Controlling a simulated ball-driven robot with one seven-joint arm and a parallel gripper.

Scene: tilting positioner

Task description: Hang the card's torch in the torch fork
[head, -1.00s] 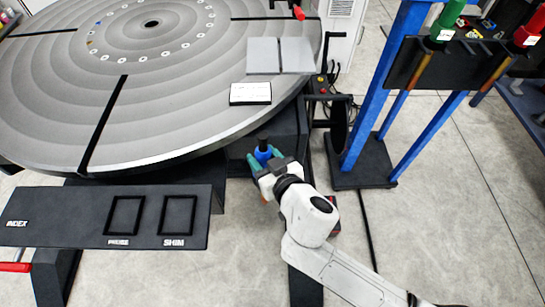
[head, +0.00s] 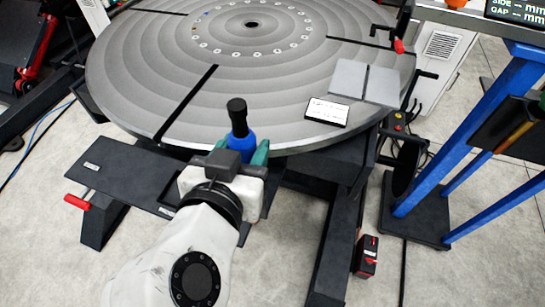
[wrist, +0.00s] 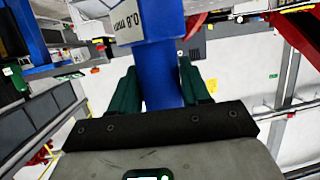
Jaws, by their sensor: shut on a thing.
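A blue torch (head: 240,145) with a black top stands upright in my gripper (head: 241,152), in front of the round table's near edge. In the wrist view the blue body (wrist: 165,75) sits between the green fingers (wrist: 160,90), and a white label reading "0.8 mm" shows on it. The white card (head: 327,111) lies in a black frame on the table's near right part; its writing is too small to read. A dark rack plate (head: 500,130) on blue posts is cut off at the right edge, with part of a green torch (head: 541,103). I cannot make out the fork itself.
The large grey round table (head: 180,85) fills the middle, with two grey plates (head: 365,82) at its right. A dark shelf (head: 120,165) lies left of my arm. A blue frame (head: 470,150) stands at the right.

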